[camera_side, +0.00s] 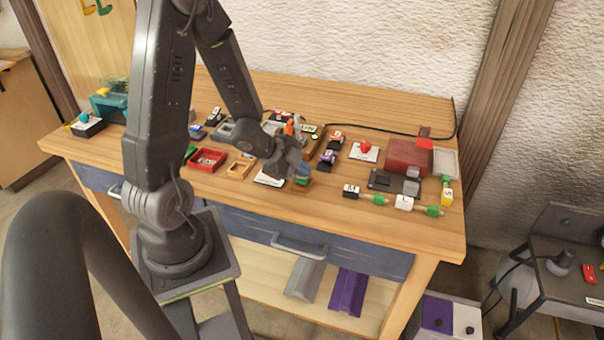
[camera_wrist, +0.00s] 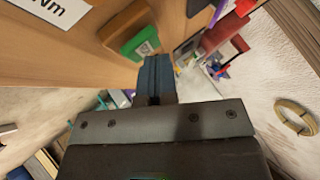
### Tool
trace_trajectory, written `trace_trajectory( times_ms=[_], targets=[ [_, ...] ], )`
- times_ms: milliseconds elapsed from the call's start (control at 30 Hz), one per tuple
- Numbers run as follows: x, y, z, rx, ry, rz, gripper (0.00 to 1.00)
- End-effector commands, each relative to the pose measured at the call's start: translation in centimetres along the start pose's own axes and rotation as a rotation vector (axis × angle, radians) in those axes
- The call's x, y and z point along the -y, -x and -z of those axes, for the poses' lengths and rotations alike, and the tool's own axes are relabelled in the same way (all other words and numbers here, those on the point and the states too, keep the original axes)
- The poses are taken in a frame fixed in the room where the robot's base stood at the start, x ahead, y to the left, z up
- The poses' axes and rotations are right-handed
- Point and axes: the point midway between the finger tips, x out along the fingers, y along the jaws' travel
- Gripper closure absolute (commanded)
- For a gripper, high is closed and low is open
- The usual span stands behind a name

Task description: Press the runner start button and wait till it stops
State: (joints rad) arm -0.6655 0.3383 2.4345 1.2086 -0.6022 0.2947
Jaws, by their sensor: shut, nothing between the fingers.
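My gripper (camera_side: 299,176) is over the front middle of the workbench, pointing down and to the right in the side view. In the wrist view its dark blue-grey fingers (camera_wrist: 156,62) are together with nothing between them. Their tips show next to a green-topped piece (camera_wrist: 139,40) on a wooden block (camera_wrist: 122,21). I cannot tell whether they touch it. In the side view the gripper mostly hides this block. A red button (camera_side: 365,147) on a white plate stands further right. I cannot tell which piece is the runner start button.
Several small numbered cars stand behind the gripper. The front right of the bench top is clear.

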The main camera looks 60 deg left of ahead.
Motion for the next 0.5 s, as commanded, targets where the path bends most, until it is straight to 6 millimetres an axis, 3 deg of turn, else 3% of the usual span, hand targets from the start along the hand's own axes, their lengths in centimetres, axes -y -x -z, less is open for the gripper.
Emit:
trace_trajectory(
  times_ms=[500],
  targets=[
    [1.2, 1.6, 1.1, 0.0, -0.002, 0.001, 1.0]
  ],
)
